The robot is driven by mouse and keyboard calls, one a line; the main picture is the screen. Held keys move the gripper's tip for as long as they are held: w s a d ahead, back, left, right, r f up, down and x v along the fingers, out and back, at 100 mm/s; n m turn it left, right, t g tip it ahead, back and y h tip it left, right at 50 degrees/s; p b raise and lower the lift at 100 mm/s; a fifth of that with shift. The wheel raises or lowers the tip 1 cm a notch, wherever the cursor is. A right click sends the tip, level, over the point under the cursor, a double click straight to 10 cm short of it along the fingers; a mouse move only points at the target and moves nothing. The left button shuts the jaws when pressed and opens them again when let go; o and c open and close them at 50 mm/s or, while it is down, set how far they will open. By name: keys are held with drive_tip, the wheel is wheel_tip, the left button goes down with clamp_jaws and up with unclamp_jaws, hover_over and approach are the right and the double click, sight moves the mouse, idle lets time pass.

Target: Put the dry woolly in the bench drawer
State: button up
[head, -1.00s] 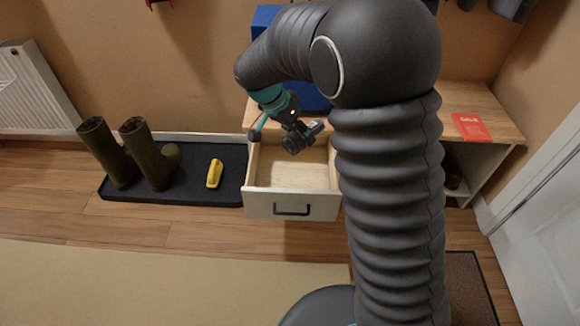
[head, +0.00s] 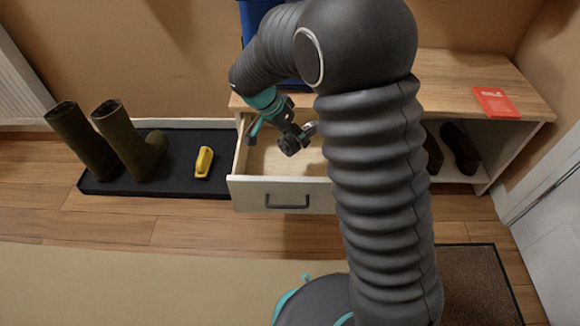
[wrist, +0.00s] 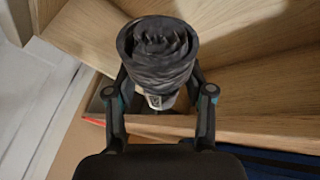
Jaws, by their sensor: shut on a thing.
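The bench drawer (head: 258,190) is pulled open under the bench, and the part of its pale wooden floor in view looks empty. My gripper (head: 287,138) is over the open drawer, pointing down into it. In the wrist view my gripper (wrist: 157,82) is shut on a dark grey, rolled or bunched woolly (wrist: 155,45), with a small pale tag near its base. In the head view the woolly cannot be told apart from the dark gripper parts. Whether it touches the drawer is unclear. My arm hides the drawer's right side.
The wooden bench top (head: 445,75) holds a red card (head: 496,103) and a blue object (head: 258,22). Dark shoes (head: 460,148) stand in the bench's right compartment. Left of the drawer, a black tray (head: 180,180) holds green boots (head: 128,142) and a yellow object (head: 204,161).

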wheel_tip(320, 180, down, 11)
drive_tip(key=shift+b, duration=0.75)
drive_tip(key=shift+f+b, duration=0.3)
drive_tip(key=o, duration=1.2)
drive_tip(key=shift+r, duration=0.1)
drive_tip(key=shift+r+p, duration=0.4)
drive_tip(key=shift+p, duration=0.05)
drive_tip(key=p+v, duration=0.1)
drive_tip(key=v, duration=1)
drive_tip(key=shift+s+a+r, duration=0.1)
drive_tip(key=shift+a+r, duration=0.1)
drive_tip(key=shift+a, duration=0.1)
